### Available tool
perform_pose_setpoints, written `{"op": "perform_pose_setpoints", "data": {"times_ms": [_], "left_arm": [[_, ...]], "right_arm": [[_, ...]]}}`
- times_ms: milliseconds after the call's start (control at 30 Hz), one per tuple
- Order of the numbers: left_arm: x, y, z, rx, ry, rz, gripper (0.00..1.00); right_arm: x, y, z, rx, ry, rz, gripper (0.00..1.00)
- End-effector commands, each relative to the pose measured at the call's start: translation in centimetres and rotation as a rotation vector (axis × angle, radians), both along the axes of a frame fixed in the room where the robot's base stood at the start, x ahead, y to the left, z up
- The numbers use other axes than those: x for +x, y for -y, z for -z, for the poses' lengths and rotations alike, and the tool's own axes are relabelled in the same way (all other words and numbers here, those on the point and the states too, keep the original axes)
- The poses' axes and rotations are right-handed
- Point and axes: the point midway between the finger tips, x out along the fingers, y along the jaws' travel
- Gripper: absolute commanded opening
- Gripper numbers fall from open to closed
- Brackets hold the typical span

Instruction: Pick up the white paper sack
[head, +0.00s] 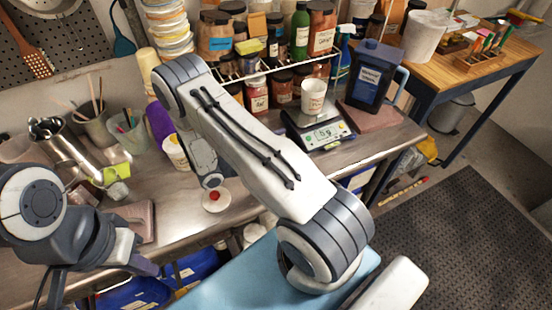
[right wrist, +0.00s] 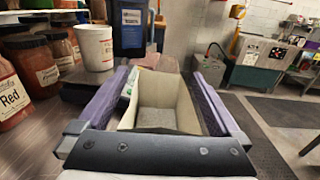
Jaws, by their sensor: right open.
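The white paper sack (right wrist: 150,87) shows in the right wrist view as a cream, open-topped, box-like bag. I look down into its mouth. My right gripper (right wrist: 161,74) is open, with one purple finger to each side of the sack; I cannot tell whether either finger touches it. In the head view my right arm crosses the bench and hides the sack and the right gripper. My left gripper (head: 135,265) is low at the left in the head view, partly cut off by its own arm, so its opening is unclear.
A scale (head: 318,130) carries a white cup (head: 313,97), with a dark blue jug (head: 372,75) to its right. Jars (head: 258,95) crowd the rack behind. Tool tins (head: 93,125) and a cup (head: 175,150) stand at left. A dark mat (head: 470,235) covers the floor at right.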

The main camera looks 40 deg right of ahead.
Motion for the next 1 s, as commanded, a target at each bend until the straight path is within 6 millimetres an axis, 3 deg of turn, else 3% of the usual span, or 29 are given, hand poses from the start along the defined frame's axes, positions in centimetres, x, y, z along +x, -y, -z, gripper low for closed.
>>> {"op": "perform_pose_setpoints", "data": {"times_ms": [267,500,533,1000], "left_arm": [[-0.01,-0.01,-0.09,0.001,-0.001,0.001,0.00],[-0.01,-0.01,-0.09,0.000,0.000,0.001,0.00],[-0.01,-0.01,-0.09,0.000,0.000,0.001,0.00],[-0.01,-0.01,0.25,0.000,0.000,0.000,0.00]], "right_arm": [[-0.07,0.37,0.08,0.000,0.000,-0.001,1.00],[-0.06,0.35,0.07,0.000,0.000,-0.001,0.08],[-0.06,0.34,0.06,0.000,0.000,-0.001,0.00],[-0.02,0.32,-0.63,-0.001,0.002,-0.001,0.00]]}}
